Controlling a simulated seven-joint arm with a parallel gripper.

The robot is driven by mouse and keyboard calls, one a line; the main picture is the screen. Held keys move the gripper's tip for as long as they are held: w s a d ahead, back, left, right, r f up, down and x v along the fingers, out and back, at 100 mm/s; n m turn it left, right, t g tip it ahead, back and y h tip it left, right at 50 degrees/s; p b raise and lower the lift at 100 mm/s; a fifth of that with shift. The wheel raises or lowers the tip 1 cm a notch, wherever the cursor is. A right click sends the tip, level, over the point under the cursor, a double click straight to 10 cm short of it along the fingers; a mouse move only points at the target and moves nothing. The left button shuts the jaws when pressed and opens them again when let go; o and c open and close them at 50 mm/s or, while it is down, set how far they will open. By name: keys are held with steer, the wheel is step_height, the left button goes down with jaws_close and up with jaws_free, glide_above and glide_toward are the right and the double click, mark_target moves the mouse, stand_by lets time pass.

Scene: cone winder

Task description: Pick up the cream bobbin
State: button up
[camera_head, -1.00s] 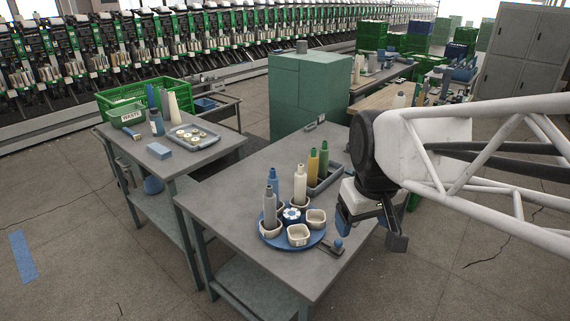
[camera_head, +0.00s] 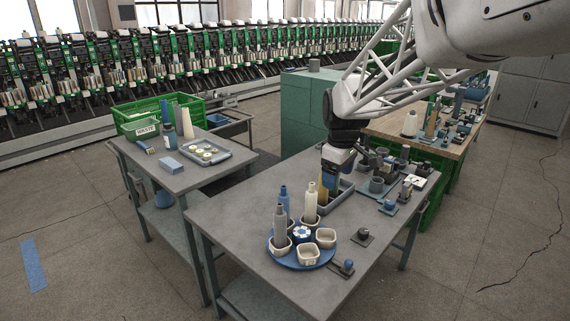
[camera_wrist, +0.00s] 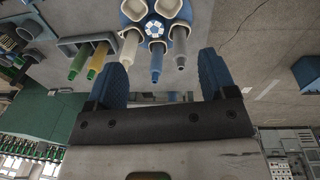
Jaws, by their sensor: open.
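The cream bobbin (camera_head: 311,202) stands upright in a cup of the round blue carousel (camera_head: 302,262). A blue bobbin (camera_head: 284,200) and a grey bobbin (camera_head: 280,225) stand in other cups beside it. My gripper (camera_head: 332,176) is above the table, behind and to the right of the cream bobbin and apart from it. In the wrist view, the blue fingers of my gripper (camera_wrist: 165,72) are spread and empty. The cream bobbin (camera_wrist: 129,46) shows there beyond the left finger, with the blue bobbin (camera_wrist: 156,62) to its right.
A grey tray (camera_head: 345,193) with a yellow bobbin (camera_head: 323,192) lies close behind the carousel, partly hidden by my gripper. A green bobbin (camera_wrist: 98,60) shows beside the yellow one in the wrist view. Two front cups are empty. The table's left part is clear.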

steer(key=w+a+f+n, duration=0.1)
steer(key=w+f+n, duration=0.4)
steer(key=w, duration=0.8)
steer(key=n+g, duration=0.1)
steer(key=n, duration=0.1)
glide_above(313, 191)
steer(key=w, duration=0.1)
step_height(313, 191, down, 8)
steer(key=shift+w, duration=0.15)
steer(key=shift+f, duration=1.3)
steer(key=shift+f, duration=2.6)
steer(key=c, duration=0.9)
